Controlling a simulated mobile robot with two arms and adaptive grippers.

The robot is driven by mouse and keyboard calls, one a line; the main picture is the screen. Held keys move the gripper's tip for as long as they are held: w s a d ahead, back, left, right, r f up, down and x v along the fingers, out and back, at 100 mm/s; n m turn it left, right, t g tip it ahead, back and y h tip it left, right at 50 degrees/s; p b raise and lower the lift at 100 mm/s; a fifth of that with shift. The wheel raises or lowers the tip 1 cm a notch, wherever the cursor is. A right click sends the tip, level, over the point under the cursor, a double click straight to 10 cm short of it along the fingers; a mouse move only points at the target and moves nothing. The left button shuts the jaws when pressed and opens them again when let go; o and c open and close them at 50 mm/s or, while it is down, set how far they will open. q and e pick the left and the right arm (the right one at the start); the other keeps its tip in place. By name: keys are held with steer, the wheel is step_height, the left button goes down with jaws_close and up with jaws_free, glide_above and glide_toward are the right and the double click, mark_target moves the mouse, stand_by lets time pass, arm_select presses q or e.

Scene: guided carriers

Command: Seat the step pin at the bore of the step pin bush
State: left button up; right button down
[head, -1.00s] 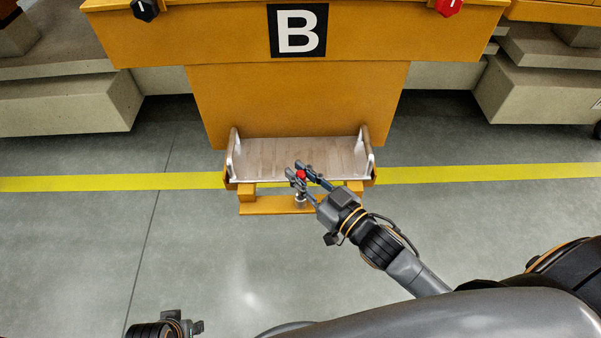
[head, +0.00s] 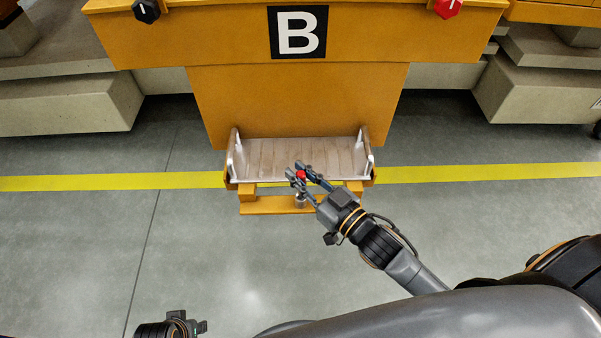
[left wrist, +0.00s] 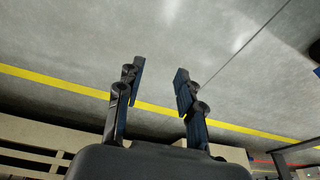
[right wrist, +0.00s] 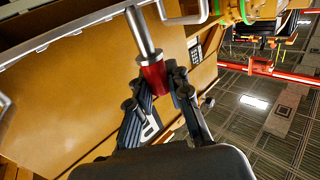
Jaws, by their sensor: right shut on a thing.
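The step pin has a red grip and a bright metal shaft. In the right wrist view its red grip (right wrist: 154,77) sits between the fingertips of my right gripper (right wrist: 158,88), which is shut on it. In the head view the red grip (head: 301,175) shows between the fingers of my right gripper (head: 307,172), at the front of the carrier. A small metal piece shows below it at the orange front bar (head: 260,207); I cannot tell whether it is shaft or step pin bush. The bore is not visible. My left gripper (left wrist: 158,82) is open and empty over bare floor.
The orange carrier marked B (head: 298,100) stands ahead, with a pale tray (head: 275,158) between two upright metal handles. Black (head: 146,10) and red (head: 448,8) knobs are at its top. Concrete blocks (head: 60,105) stand behind. The floor at left is clear.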

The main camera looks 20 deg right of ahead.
arm_select(q)
steer(key=shift+s, duration=0.2)
stand_by(0.3)
steer(key=shift+s+f+p, duration=0.2)
steer(key=shift+f+p, duration=0.1)
steer(key=shift+f, duration=0.7)
steer(key=shift+s+f, duration=0.15)
steer(key=shift+f, duration=0.05)
stand_by(0.3)
steer(key=shift+s+f+p, duration=0.1)
steer(key=shift+f+p, duration=0.2)
steer(key=shift+f, duration=0.4)
